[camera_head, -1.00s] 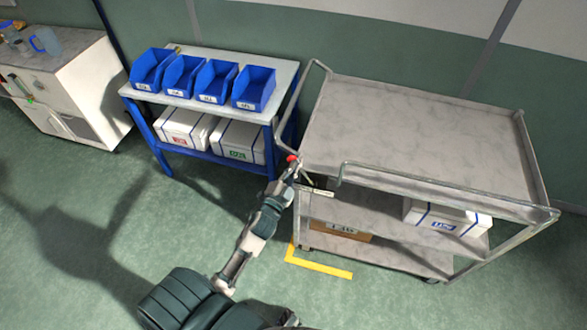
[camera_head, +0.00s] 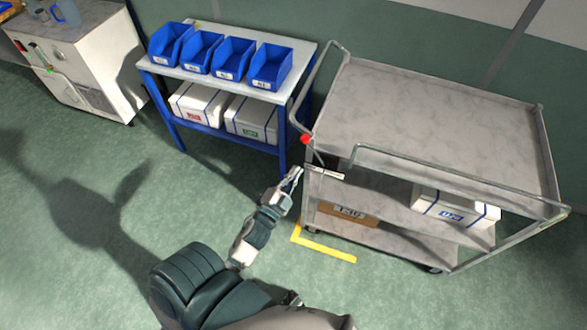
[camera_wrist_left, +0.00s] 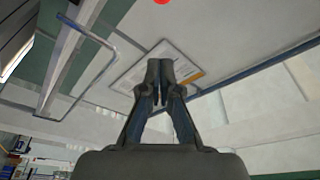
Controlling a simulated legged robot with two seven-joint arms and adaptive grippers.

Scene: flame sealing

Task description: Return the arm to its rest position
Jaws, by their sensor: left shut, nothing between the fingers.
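My left gripper (camera_head: 293,178) is shut and empty. It is in front of the left end of the grey cart (camera_head: 430,115), below a red knob (camera_head: 306,139) at the cart's corner and apart from it. In the left wrist view my closed fingers (camera_wrist_left: 160,75) point up, and part of a red round shape (camera_wrist_left: 163,2) shows at the top edge. My left arm is bent, with its forearm low over the green floor. My right gripper is not in view.
A blue-framed table (camera_head: 228,82) with several blue bins stands left of the cart. Yellow floor tape (camera_head: 325,252) marks the cart's corner. The floor at left is clear.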

